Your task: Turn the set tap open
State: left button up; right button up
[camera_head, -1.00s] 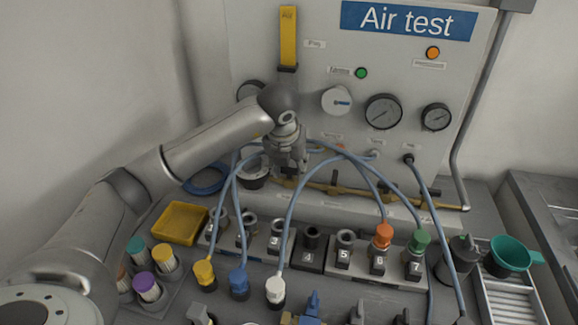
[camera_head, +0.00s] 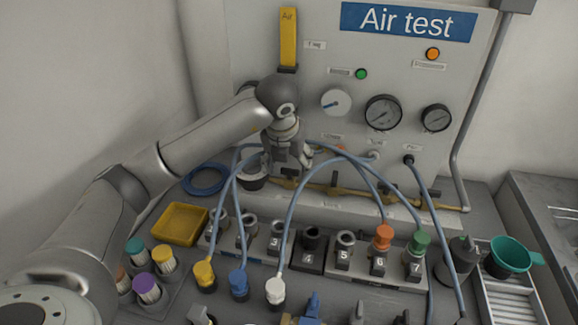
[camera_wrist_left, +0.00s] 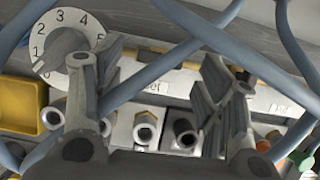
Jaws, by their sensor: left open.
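A brass pipe (camera_head: 315,187) with dark tap levers runs along the foot of the white Air test panel (camera_head: 300,85); one lever (camera_head: 334,179) shows right of my gripper. I cannot read which tap is the set tap. My left gripper (camera_head: 284,170) points down in front of the pipe's left part and hides it. In the left wrist view, its fingers (camera_wrist_left: 165,75) are spread apart with nothing clearly held between them. A blue hose crosses there. The brass pipe (camera_wrist_left: 190,65) shows partly behind the fingers. My right gripper is out of view.
Blue hoses (camera_head: 292,205) arch closely around my gripper. A numbered dial (camera_wrist_left: 68,54) lies left of the fingers in the wrist view. Numbered sockets (camera_head: 345,243) line the bench in front. A yellow tray (camera_head: 180,223) stands left. Gauges (camera_head: 383,112) sit on the panel.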

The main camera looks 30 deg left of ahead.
pick_arm(q)
jog(key=v, duration=1)
